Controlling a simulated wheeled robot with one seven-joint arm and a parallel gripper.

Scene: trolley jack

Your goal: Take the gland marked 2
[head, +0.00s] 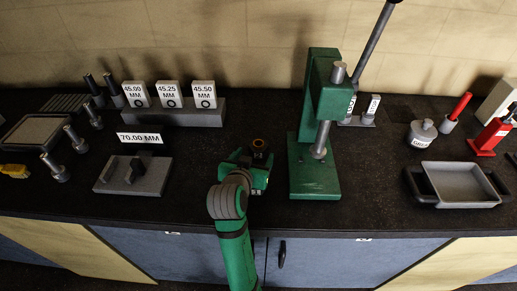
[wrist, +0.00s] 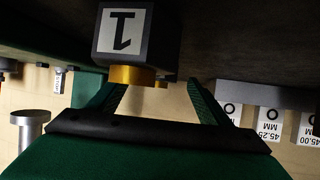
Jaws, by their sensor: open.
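No gland with a readable 2 shows. A dark block with a white label marked 1 (wrist: 123,30) and a gold collar (wrist: 133,76) is at the open end of my gripper (wrist: 155,90) in the wrist view, where labels appear upside down. The gripper is open; the collar is near the left finger, and I cannot tell whether they touch. In the head view my gripper (head: 258,172) is left of the green press, with a dark piece with an orange ring (head: 258,144) at its far end. Two white-labelled pieces (head: 373,104) stand behind the press, one partly hidden; their marks are unreadable.
The green press (head: 315,180) with its long lever is close on the right. Blocks marked 45.00, 45.25 and 45.50 (head: 204,94) stand on a grey stand at left. A grey plate (head: 150,184) lies front left and a tray (head: 460,184) at right.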

